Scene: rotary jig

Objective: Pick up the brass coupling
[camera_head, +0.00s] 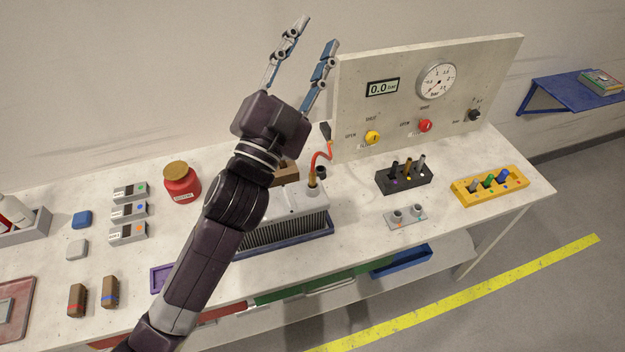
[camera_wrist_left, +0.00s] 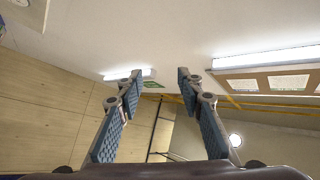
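A brass-coloured upright piece (camera_head: 408,168), which looks like the brass coupling, stands in the middle of a black rack (camera_head: 404,183) on the bench. A dark piece stands to its left and a grey one to its right. My left gripper (camera_head: 318,33) is raised with its fingers pointing up, left of the gauge panel and well apart from the rack. Its fingers are spread and nothing is between them, as the left wrist view (camera_wrist_left: 157,78) also shows. My right gripper is not in view.
The gauge panel (camera_head: 500,70) stands behind the rack. A ribbed grey unit (camera_head: 290,213) with a red hose (camera_head: 322,157) sits to the rack's left, partly behind my left arm. A yellow rack (camera_head: 489,186) stands right, and a small plate with two fittings (camera_head: 405,217) lies in front.

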